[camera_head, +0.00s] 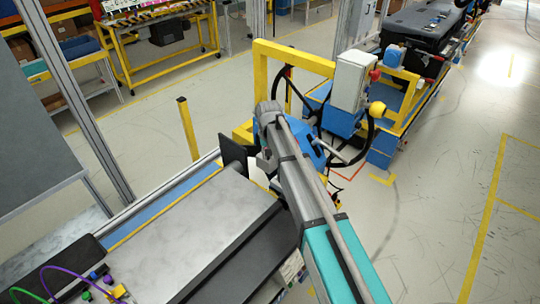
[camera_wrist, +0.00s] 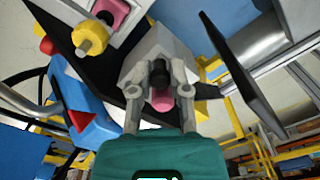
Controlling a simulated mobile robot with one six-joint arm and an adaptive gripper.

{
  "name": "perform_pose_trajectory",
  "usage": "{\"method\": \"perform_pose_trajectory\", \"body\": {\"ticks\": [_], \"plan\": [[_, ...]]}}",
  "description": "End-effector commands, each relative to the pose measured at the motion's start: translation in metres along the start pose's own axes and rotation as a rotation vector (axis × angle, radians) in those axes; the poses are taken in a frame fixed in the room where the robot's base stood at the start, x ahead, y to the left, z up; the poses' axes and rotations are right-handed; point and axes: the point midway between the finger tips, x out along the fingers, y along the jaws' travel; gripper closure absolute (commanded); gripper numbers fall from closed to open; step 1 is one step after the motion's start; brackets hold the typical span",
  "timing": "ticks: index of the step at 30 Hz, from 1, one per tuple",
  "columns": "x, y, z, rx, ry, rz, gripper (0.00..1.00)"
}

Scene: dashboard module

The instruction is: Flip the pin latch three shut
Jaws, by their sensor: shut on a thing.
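In the wrist view, my gripper (camera_wrist: 159,75) has its two grey fingers on either side of a small latch, with a dark knob (camera_wrist: 158,76) between the tips and a pink part (camera_wrist: 161,101) just below it. I take this to be a pin latch; no number is readable. The latch sits against a pale grey block (camera_wrist: 165,42). The fingers hide its sides, and I cannot tell its exact angle. A second pink fitting (camera_wrist: 112,12) shows at the top left of the wrist view. In the head view, my arm hides the gripper and latch.
A yellow knob (camera_wrist: 90,37) and a red knob (camera_wrist: 47,46) stand left of the gripper. A black panel (camera_wrist: 243,82) hangs at the right. In the head view, a blue and yellow cart (camera_head: 385,150) with a white box (camera_head: 350,80) stands beyond my arm. The right floor is clear.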

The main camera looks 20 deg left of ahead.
Motion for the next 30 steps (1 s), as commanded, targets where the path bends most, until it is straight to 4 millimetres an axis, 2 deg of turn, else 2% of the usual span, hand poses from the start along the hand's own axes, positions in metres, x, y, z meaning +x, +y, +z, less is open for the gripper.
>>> {"method": "perform_pose_trajectory", "body": {"ticks": [13, 14, 19, 30], "plan": [[-0.0001, -0.0010, -0.0017, 0.018, 0.002, -0.001, 1.00], [-0.0001, -0.0011, -0.0017, 0.018, 0.002, -0.001, 0.75], [-0.0001, -0.0010, -0.0015, 0.017, 0.001, -0.001, 0.44], [0.0000, -0.0007, -0.0009, 0.017, 0.000, 0.000, 0.42]]}}
